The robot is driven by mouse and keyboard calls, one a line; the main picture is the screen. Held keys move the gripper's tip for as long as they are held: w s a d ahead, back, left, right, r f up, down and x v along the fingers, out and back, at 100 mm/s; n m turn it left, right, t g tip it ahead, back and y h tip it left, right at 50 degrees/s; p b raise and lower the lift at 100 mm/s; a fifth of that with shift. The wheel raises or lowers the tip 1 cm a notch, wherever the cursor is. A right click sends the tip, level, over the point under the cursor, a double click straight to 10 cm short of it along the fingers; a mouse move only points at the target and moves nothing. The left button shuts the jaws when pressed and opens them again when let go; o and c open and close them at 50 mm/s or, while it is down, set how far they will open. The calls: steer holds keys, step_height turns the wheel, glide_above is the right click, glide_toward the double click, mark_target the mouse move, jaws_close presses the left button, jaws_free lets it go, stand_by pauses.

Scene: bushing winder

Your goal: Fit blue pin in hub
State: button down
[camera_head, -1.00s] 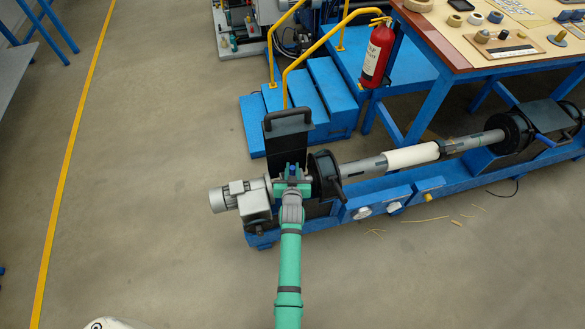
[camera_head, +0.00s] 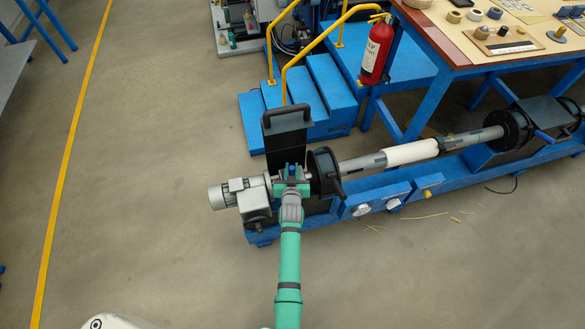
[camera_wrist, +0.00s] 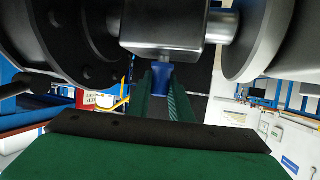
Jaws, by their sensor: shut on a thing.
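The blue pin (camera_wrist: 161,78) is between the green fingers of my gripper (camera_wrist: 163,95) in the wrist view. The gripper is shut on it. The pin's narrow grey end meets the near face of the dark hub block (camera_wrist: 162,22), or lies just in front of it; I cannot tell how deep it goes. In the head view the blue pin (camera_head: 292,168) shows as a small blue spot at the tip of my gripper (camera_head: 291,180), beside the winder's shaft end. My gripper hides most of the hub there.
A large dark disc (camera_wrist: 75,40) and a grey disc (camera_wrist: 262,40) flank the hub closely. A grey motor (camera_head: 236,195) is to the left and a black handled plate (camera_head: 287,135) behind. The blue steps (camera_head: 325,95) and a fire extinguisher (camera_head: 375,50) stand farther back.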

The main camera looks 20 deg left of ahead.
steer(key=shift+f, duration=0.1)
steer(key=shift+s+a+f, duration=0.1)
steer(key=shift+a+f, duration=0.05)
steer(key=shift+f, duration=0.1)
steer(key=shift+f, duration=0.2)
steer(key=c, duration=1.5)
jaws_free()
steer(key=v, duration=1.1)
